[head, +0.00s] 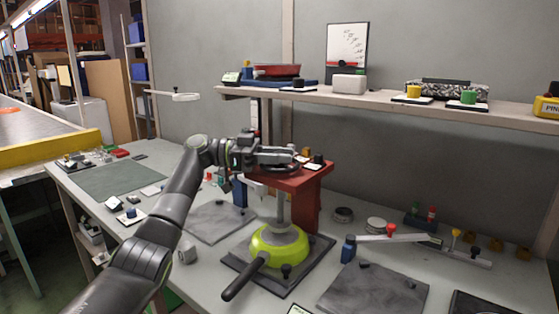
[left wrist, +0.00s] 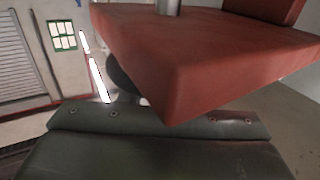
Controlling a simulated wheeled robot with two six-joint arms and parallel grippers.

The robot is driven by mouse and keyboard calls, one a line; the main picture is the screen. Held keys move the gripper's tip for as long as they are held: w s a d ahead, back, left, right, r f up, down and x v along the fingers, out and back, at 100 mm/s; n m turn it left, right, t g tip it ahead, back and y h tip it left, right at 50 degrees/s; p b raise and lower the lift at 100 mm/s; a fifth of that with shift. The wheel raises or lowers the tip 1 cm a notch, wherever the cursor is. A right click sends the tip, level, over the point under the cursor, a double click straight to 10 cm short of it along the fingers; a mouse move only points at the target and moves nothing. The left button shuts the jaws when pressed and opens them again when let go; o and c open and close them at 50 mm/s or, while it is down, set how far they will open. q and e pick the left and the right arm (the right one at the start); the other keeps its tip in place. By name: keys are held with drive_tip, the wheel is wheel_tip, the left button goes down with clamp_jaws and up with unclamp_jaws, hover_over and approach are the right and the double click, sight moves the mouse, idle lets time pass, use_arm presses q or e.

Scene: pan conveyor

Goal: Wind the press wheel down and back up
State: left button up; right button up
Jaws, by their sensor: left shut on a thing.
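The red press (head: 311,186) stands on the bench, with a dark wheel (head: 284,167) on top. Its grey vertical shaft (head: 281,208) reaches down to a grey disc on a lime-green pan (head: 267,246) with a black handle. My left gripper (head: 291,156) is at the wheel, shut on it; the fingers hide much of it. In the left wrist view the red press head (left wrist: 190,55) fills the upper part, with dark gripper parts along the bottom; the wheel cannot be made out there. My right gripper is not in view.
A shelf (head: 380,99) with several objects runs behind and above the press. Grey slabs (head: 372,292) lie on both sides of the pan. A white bar with a red knob (head: 390,229) lies to the right.

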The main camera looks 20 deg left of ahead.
use_arm(q)
drive_tip(key=shift+w+r+m+g, duration=0.1)
drive_tip(key=shift+m+g, duration=0.5)
drive_tip(key=shift+g, duration=0.4)
drive_tip(key=shift+m+g+p, duration=0.4)
drive_tip(key=shift+g+p, duration=0.05)
drive_tip(key=shift+g, duration=0.15)
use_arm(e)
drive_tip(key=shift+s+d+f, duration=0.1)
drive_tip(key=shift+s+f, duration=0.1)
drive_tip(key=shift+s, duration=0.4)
use_arm(q)
drive_tip(key=shift+g, duration=0.3)
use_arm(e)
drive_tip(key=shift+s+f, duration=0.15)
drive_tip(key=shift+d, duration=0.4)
use_arm(q)
drive_tip(key=o, duration=0.9)
drive_tip(key=shift+o, duration=0.2)
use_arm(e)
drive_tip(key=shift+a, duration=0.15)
